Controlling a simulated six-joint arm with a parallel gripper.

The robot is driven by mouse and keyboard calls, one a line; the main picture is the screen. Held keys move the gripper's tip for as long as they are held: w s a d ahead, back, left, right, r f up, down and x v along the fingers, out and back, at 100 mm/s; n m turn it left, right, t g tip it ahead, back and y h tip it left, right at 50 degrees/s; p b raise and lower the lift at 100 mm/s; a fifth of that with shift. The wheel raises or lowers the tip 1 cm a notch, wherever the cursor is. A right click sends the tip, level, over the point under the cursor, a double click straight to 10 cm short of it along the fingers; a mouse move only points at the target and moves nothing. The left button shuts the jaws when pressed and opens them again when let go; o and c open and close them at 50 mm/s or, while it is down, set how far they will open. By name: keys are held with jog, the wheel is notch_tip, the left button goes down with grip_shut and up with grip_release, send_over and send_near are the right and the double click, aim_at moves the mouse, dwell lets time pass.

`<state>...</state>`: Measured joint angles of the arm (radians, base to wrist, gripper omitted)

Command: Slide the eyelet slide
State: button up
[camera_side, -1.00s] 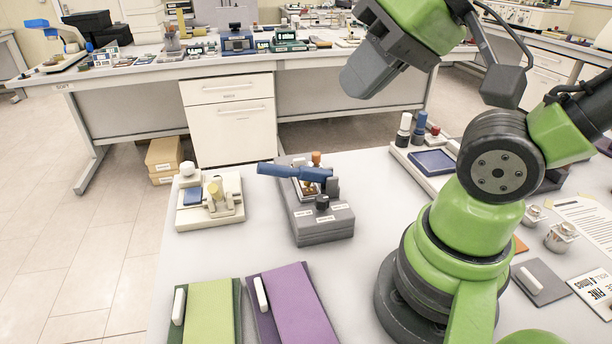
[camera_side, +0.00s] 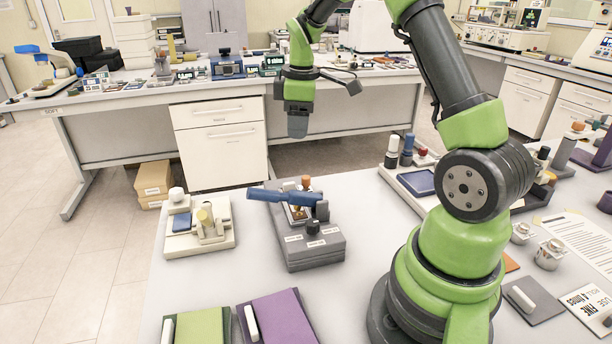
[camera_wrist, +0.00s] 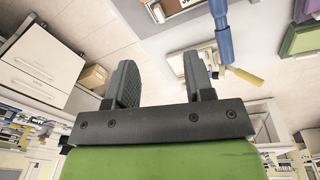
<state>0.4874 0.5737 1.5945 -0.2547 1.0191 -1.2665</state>
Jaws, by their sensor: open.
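I cannot tell for sure which part is the eyelet slide. A grey fixture (camera_side: 312,249) on the table carries a blue lever handle (camera_side: 285,196), black knobs and an orange-topped peg. To its left, a cream fixture (camera_side: 215,238) has a yellow knob (camera_side: 205,216) and a blue block. My gripper (camera_side: 298,122) hangs pointing down, high above the table and apart from both fixtures. In the wrist view, my gripper (camera_wrist: 162,82) has its two fingers spread with nothing between them. The blue handle (camera_wrist: 222,32) and the yellow knob (camera_wrist: 245,75) show past the right finger.
A green pad (camera_side: 200,328) and a purple pad (camera_side: 277,318) lie at the table's front. Bare tabletop (camera_side: 365,215) lies between the fixture and my base.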

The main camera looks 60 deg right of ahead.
jog(key=n+g, duration=0.1)
jog(key=n, duration=0.1)
send_near(306, 177)
notch_tip(306, 177, down, 10)
jog(key=shift+d+r, duration=0.15)
jog(key=shift+r, duration=0.05)
jog(key=shift+w, duration=0.1)
grip_shut()
